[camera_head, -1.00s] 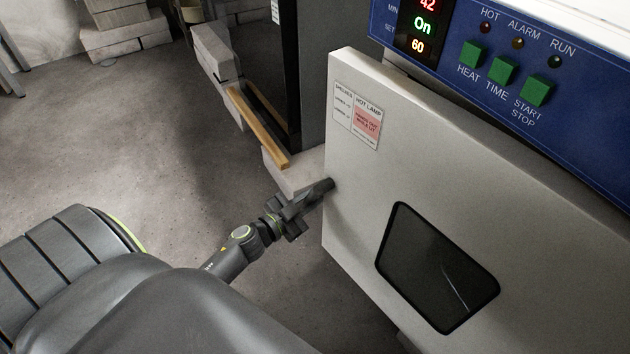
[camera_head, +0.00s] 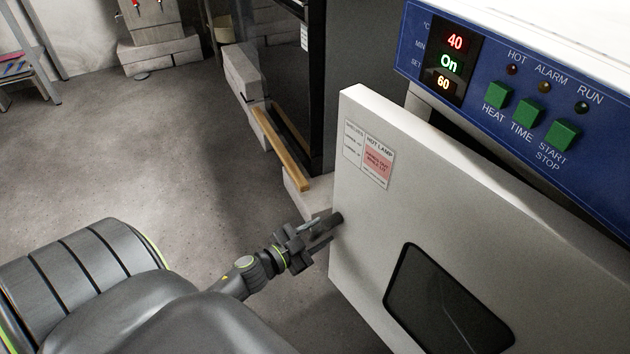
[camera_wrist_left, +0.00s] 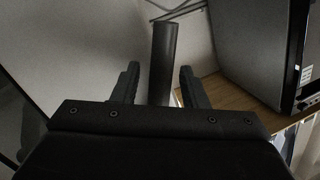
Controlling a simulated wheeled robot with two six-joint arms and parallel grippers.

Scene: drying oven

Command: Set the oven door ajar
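The oven door (camera_head: 440,220) is a pale panel with a small dark window (camera_head: 445,300) and labels. It stands out from the oven body, with a dark gap behind its top edge. A dark bar-like handle (camera_head: 328,226) sticks out near its left edge. My left gripper (camera_head: 314,232) is at this handle. In the left wrist view the gripper's two fingers (camera_wrist_left: 158,86) are apart, with the dark handle bar (camera_wrist_left: 163,52) between them and narrow gaps beside it. My right gripper is not in view.
The oven's blue control panel (camera_head: 545,85) shows 40, On and 60, with green buttons below. Left of the door are a wooden strip (camera_head: 280,150), pale blocks (camera_head: 243,80) and a dark cabinet (camera_head: 312,90). The floor (camera_head: 150,150) at left is open.

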